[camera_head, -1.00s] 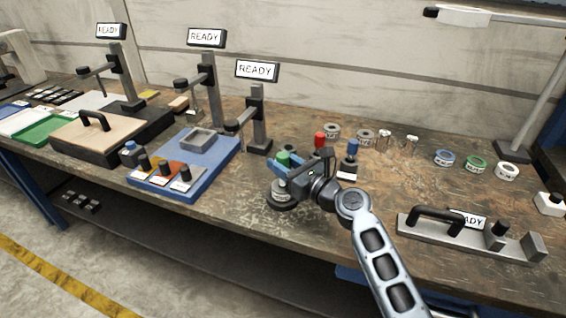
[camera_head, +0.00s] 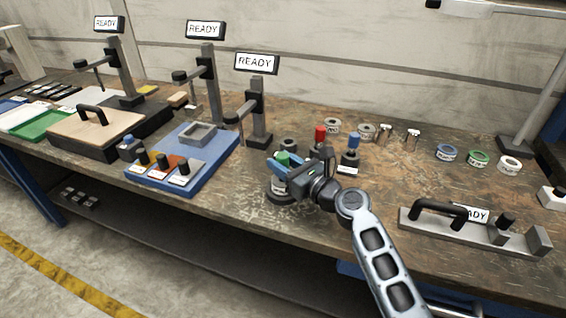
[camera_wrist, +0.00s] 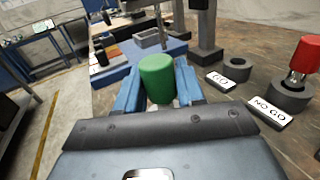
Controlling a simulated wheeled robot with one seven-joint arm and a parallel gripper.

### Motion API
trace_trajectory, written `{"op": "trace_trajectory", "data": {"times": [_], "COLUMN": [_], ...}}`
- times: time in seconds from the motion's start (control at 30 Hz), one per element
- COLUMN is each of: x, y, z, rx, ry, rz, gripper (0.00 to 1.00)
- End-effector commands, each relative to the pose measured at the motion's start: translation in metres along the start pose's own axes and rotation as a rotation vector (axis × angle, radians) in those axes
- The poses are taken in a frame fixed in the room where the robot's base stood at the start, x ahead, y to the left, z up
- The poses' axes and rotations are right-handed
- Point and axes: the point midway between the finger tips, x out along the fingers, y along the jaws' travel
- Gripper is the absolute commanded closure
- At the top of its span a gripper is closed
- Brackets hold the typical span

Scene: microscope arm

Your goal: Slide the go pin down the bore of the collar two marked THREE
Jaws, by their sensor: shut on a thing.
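The go pin shows as a green handle (camera_head: 283,158). It also fills the middle of the wrist view (camera_wrist: 157,78). My gripper (camera_head: 281,166) is shut on this handle, with a blue finger on each side. It stands upright over a pale collar (camera_head: 277,185) on a dark round base (camera_head: 282,198) near the table's front. I cannot read the collar's marking or see whether the pin's lower end is in the bore; the gripper hides it. The GO stand (camera_wrist: 237,88) is empty.
A red-handled pin (camera_wrist: 306,52) stands in the NO GO stand (camera_wrist: 282,100). A blue-handled pin (camera_head: 353,145) stands right of my gripper. A blue tray (camera_head: 205,165) is left.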

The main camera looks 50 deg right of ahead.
Motion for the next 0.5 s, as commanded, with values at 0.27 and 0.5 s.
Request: {"op": "trace_trajectory", "data": {"times": [0.27,0.5], "x": [0.0,0.0], "y": [0.0,0.0], "z": [-0.007,-0.012], "rx": [0.0,0.0], "ry": [-0.001,-0.001], "rz": [0.0,0.0], "gripper": [1.0,1.0]}}
